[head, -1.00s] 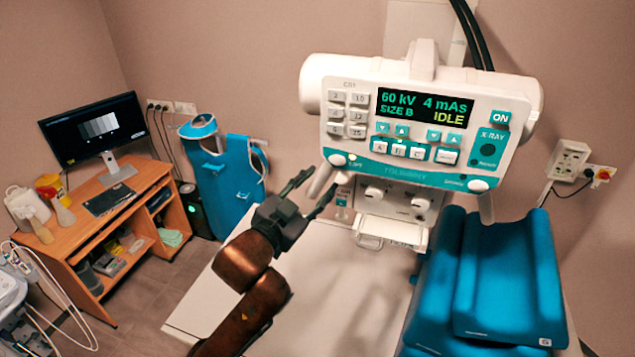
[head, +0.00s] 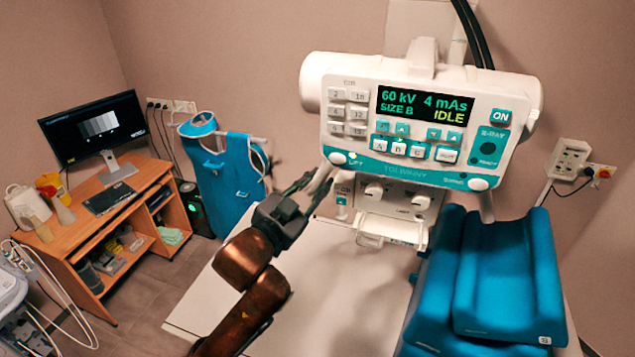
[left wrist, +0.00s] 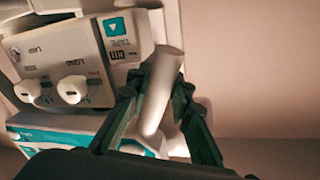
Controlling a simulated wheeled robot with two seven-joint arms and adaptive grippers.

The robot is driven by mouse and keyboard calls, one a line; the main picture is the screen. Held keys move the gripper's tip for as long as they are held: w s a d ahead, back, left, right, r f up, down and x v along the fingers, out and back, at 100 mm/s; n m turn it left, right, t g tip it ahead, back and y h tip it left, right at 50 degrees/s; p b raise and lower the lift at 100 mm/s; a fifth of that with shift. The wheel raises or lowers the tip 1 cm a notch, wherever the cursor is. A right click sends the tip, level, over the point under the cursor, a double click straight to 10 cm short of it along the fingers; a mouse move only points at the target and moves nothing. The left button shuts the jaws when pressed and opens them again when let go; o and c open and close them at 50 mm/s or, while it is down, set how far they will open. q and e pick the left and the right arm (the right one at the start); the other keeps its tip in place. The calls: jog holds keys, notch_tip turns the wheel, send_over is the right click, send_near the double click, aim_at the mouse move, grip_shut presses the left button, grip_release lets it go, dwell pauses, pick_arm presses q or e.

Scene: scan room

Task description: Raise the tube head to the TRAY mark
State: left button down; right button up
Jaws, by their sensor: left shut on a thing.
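The white and teal tube head (head: 345,145) hangs over the table, its display reading 60 kV, 4 mAs, SIZE B and IDLE. My left gripper (head: 312,184) is shut on its left handle (head: 322,176), a short pale bar below the panel's lower left corner. In the left wrist view, the handle (left wrist: 158,95) lies between the dark green fingers of the gripper (left wrist: 160,100). A box with white knobs and a label reading TAPE cm (left wrist: 118,32) is beside it. I cannot make out a TRAY mark. My right gripper is not in view.
The pale table (head: 345,290) lies below the head, with blue cushions (head: 508,275) on its right. A desk with a monitor (head: 97,130) and a blue apron (head: 225,180) stand at the left. Black cables (head: 470,30) run above the head.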

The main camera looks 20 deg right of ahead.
pick_arm(q)
jog(key=shift+r, duration=0.1)
jog(key=shift+r+p, duration=0.3)
jog(key=shift+p, duration=0.05)
notch_tip(320, 180, up, 12)
jog(key=p, duration=0.9)
jog(key=shift+r+p, duration=0.25)
jog(key=shift+p, duration=0.05)
jog(key=shift+f, duration=0.15)
jog(key=c, duration=1.7)
grip_release()
jog(key=shift+a, duration=0.15)
jog(key=v, duration=1.2)
jog(key=shift+w, duration=0.15)
